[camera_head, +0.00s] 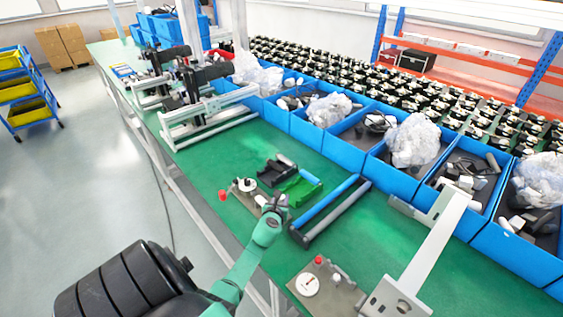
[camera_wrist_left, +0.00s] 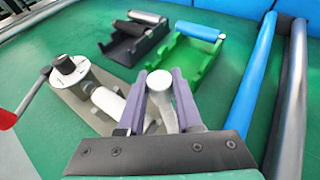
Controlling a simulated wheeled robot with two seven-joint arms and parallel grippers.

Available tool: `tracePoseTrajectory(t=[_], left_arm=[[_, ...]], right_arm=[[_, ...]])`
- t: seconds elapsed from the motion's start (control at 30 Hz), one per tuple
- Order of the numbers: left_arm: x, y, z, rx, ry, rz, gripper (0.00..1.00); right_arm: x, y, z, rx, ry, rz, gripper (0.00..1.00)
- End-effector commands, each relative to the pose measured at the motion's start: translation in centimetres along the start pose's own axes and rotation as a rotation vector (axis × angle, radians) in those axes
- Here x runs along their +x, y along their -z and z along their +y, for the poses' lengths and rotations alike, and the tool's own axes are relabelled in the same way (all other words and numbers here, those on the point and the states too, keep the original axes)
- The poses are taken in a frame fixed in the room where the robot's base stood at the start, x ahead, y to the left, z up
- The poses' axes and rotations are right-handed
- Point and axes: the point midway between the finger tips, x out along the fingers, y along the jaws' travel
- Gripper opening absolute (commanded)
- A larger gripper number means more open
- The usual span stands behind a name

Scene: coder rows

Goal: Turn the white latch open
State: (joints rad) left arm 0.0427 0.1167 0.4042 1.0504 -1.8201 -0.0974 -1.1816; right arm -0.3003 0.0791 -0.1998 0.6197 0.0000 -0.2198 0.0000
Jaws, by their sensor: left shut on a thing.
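The white latch (camera_wrist_left: 159,90) shows in the left wrist view as a pale upright handle with a rounded top. My left gripper (camera_wrist_left: 160,98) is shut on it, one finger on each side. In the head view, my left gripper (camera_head: 275,203) is at the right end of this fixture (camera_head: 241,189); fingers and latch are too small there to make out. My right gripper is not in view.
A black holder (camera_head: 272,173) and a green holder (camera_head: 301,187) lie just behind the gripper. A blue-and-black roller frame (camera_head: 328,210) is close on its right. A second fixture (camera_head: 325,288) is nearer the front. Blue bins (camera_head: 345,153) line the back.

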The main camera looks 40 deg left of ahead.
Motion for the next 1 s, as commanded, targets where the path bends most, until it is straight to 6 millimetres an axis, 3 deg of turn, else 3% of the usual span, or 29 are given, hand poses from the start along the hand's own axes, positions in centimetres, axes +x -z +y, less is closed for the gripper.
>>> tracePoseTrajectory(t=[0.03, 0.17, 0.6, 1.0], left_arm=[[-0.1, -0.4, -0.3, -0.016, -0.035, 0.000, 0.00], [0.1, -0.1, -0.4, -0.065, -0.149, -0.002, 0.00], [0.3, 0.2, -0.2, -0.206, -0.491, -0.006, 0.00], [0.2, -0.1, 0.0, -0.263, -0.631, -0.007, 0.00]], right_arm=[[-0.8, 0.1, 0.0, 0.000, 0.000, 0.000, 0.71], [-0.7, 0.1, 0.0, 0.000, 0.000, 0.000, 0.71], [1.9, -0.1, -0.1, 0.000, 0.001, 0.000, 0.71], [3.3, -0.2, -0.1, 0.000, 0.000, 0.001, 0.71]])
